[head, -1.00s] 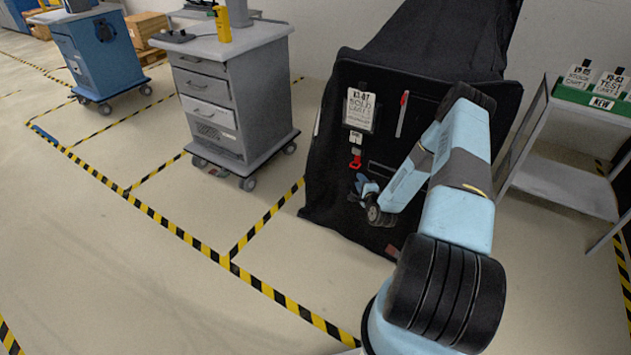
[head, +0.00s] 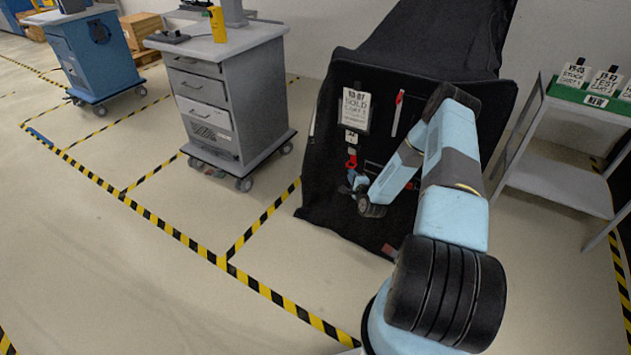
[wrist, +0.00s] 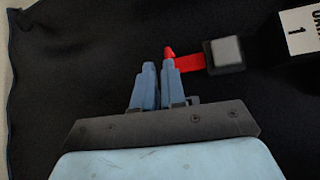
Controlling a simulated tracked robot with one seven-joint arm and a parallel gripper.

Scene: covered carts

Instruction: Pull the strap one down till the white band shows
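In the wrist view, the red strap (wrist: 190,63) runs left from a grey buckle (wrist: 225,53), near a white tag marked 1 (wrist: 302,30). My gripper (head: 354,185) is at the strap's lower end. In the wrist view, my gripper (wrist: 158,66) has its two fingers close together, with a narrow gap. Red shows beyond and beside the right fingertip, and that finger hides part of it. A grip on it cannot be confirmed. No white band is visible on the strap.
A sign card (head: 356,110) and a red-topped pale strip (head: 397,113) are on the cover above. A grey drawer cart (head: 235,100) stands left, and a shelf cart (head: 555,185) stands right. The floor at front left is clear.

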